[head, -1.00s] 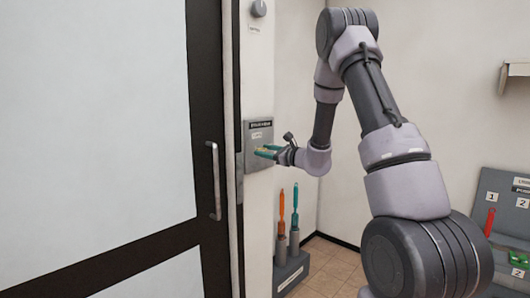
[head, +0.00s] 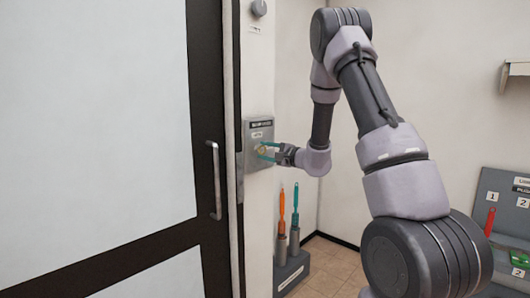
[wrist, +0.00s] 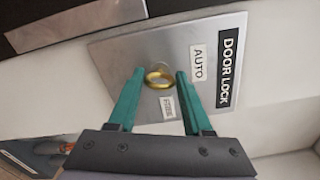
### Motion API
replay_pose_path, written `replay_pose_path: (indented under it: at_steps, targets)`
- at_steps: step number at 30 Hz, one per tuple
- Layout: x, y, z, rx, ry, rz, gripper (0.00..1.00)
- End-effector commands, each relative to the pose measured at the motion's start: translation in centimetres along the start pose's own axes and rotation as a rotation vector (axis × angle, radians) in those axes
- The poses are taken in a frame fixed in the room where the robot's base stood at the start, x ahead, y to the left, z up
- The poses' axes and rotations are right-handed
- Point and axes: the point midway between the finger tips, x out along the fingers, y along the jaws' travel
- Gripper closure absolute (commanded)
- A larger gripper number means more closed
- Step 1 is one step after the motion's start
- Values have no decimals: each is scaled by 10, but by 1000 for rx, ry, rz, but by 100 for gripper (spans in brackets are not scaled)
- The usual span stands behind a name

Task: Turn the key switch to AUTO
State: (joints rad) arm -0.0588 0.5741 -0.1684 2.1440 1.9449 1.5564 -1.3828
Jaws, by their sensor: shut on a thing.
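The key switch is a grey metal plate (head: 253,155) on the narrow wall beside the door. In the wrist view the plate (wrist: 115,50) carries a "DOOR LOCK" label (wrist: 230,70), an AUTO label (wrist: 197,62) and another small label (wrist: 167,107) that is hard to read. A brass key (wrist: 158,77) sits in the lock. My gripper (head: 266,152) is at the plate, its two teal fingers (wrist: 158,82) on either side of the key's bow and shut on it. The key's exact pointing direction is hard to tell.
A large door with a vertical handle (head: 215,180) stands left of the plate. A grey round knob (head: 259,8) is above. A holder (head: 291,270) with orange and teal tools stands below. A numbered grey board (head: 490,215) is at the right.

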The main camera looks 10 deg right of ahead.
Motion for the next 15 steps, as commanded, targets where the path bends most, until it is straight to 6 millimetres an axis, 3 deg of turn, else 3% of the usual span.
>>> replay_pose_path:
  at_steps: [15]
  targets:
    - [0, 2, 0, -275, 0, 3, 100]
